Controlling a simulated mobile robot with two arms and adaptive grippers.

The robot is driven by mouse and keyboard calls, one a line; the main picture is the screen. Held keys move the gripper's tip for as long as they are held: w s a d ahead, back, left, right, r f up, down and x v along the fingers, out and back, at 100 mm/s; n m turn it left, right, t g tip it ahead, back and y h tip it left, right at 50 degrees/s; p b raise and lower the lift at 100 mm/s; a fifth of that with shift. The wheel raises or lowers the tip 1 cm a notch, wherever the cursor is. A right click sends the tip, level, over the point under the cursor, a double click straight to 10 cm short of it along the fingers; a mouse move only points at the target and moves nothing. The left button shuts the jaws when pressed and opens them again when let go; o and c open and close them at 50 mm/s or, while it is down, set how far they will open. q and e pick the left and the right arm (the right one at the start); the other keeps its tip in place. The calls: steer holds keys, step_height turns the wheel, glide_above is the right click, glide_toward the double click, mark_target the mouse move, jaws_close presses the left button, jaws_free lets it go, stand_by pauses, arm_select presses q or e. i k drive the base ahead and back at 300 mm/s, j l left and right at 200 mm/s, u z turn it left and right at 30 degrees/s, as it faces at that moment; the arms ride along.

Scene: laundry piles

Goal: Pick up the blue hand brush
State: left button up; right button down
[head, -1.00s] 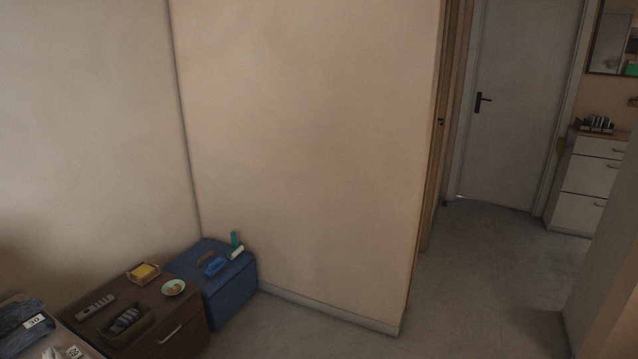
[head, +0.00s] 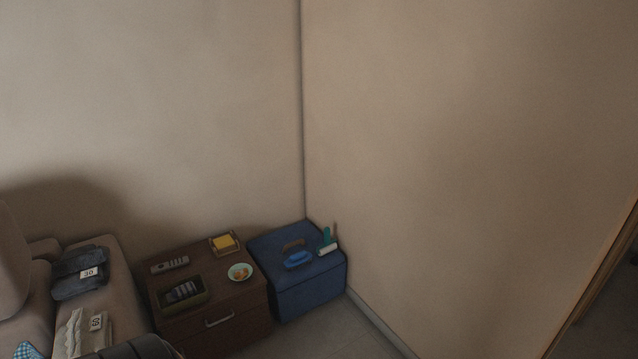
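The blue hand brush (head: 297,260) lies on top of a dark blue box (head: 311,297) in the room's corner. A brown item (head: 293,244), perhaps another brush, lies just behind it. A teal-handled item with a pale roller-like part (head: 327,245) is to its right, near the wall.
A brown nightstand (head: 240,326) left of the box holds a remote (head: 170,264), a yellow item in a small tray (head: 224,242), a bowl (head: 240,272) and a green tray (head: 182,308). Floor shows in front of the box.

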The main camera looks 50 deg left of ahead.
mark_target(302, 257)
steer(key=i+j+u, duration=0.1)
steer(key=i+u, duration=0.65)
steer(key=u, duration=0.15)
steer(key=i+l+u, duration=0.1)
steer(key=i+u, duration=0.25)
steer(key=u, duration=0.15)
